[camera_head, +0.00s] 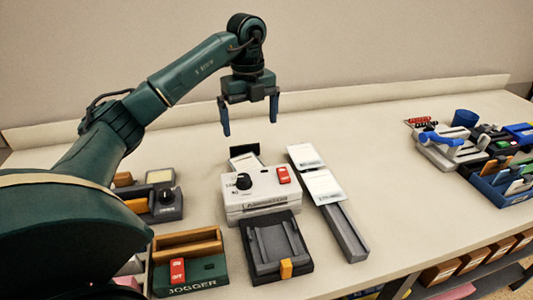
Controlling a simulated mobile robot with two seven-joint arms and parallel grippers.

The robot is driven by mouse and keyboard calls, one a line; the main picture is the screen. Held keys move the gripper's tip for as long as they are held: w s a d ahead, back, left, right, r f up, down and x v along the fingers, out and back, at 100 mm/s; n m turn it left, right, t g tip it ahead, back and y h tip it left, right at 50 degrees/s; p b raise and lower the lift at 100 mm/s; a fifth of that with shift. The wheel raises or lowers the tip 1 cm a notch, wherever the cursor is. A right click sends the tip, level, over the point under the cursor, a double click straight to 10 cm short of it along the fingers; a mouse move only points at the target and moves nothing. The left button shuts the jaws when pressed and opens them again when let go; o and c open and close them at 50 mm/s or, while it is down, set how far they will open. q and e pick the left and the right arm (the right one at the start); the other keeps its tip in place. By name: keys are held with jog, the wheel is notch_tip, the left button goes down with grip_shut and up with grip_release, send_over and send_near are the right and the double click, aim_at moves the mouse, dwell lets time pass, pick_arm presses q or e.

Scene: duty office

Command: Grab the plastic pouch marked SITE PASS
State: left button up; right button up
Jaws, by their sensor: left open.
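Two white cards or pouches lie right of the white machine, the far one (305,156) and the near one (323,186). Each has small dark print too small to read, so I cannot tell which is marked SITE PASS. The near one lies at the far end of a long grey tray (345,232). My left gripper (249,125) is open and empty, pointing down, above the table behind the white machine and left of both pouches. My right gripper is not in view.
The white machine (248,200) has a black knob and red switch. A dark tray (274,247) stands before it, a green JOGGER unit (200,278) front left. Coloured office items (500,160) crowd the right. The table (385,150) is clear between.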

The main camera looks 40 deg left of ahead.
pick_arm(q)
send_near(250, 163)
jog(key=shift+s+d+f, duration=0.7)
jog(key=shift+s+d, duration=0.25)
jog(key=shift+d, duration=0.1)
jog(key=shift+f+p, duration=0.85)
jog(key=shift+f, duration=2.1)
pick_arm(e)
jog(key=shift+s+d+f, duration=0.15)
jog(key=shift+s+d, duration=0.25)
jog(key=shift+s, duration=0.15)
pick_arm(q)
jog(key=shift+f, duration=0.2)
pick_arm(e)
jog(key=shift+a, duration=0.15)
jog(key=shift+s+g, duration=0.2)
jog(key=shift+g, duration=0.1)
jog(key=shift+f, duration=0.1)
pick_arm(q)
jog(key=c, duration=1.1)
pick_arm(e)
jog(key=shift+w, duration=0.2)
